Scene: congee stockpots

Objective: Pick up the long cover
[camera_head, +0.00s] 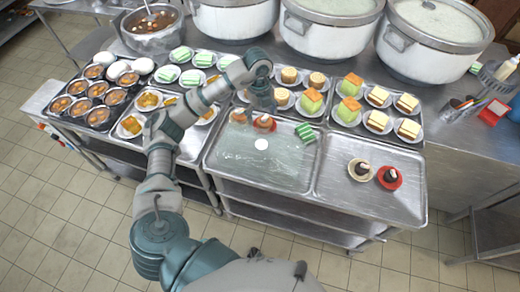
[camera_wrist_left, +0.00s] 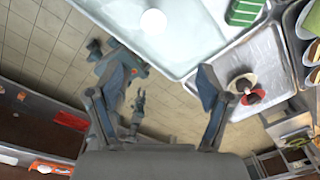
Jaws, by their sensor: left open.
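The long cover (camera_head: 236,168) looks like a clear, glassy lid with a round white knob, lying over the middle tray of the front counter. In the left wrist view its edge and part of its clear top (camera_wrist_left: 190,55) show, with the white knob (camera_wrist_left: 153,21) near the top. My left gripper (camera_head: 262,100) is above the far part of the cover, beyond the knob in the head view. In the left wrist view its two fingers (camera_wrist_left: 161,72) are spread wide with nothing between them. My right gripper is not seen.
Green cake slices (camera_head: 305,132) and a plated dessert (camera_head: 264,123) show at the middle tray's far end. The right tray (camera_head: 335,195) holds two small plates. Plated cakes (camera_head: 350,85) and large white pots (camera_head: 330,30) stand behind. Tiled floor (camera_head: 60,190) lies in front.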

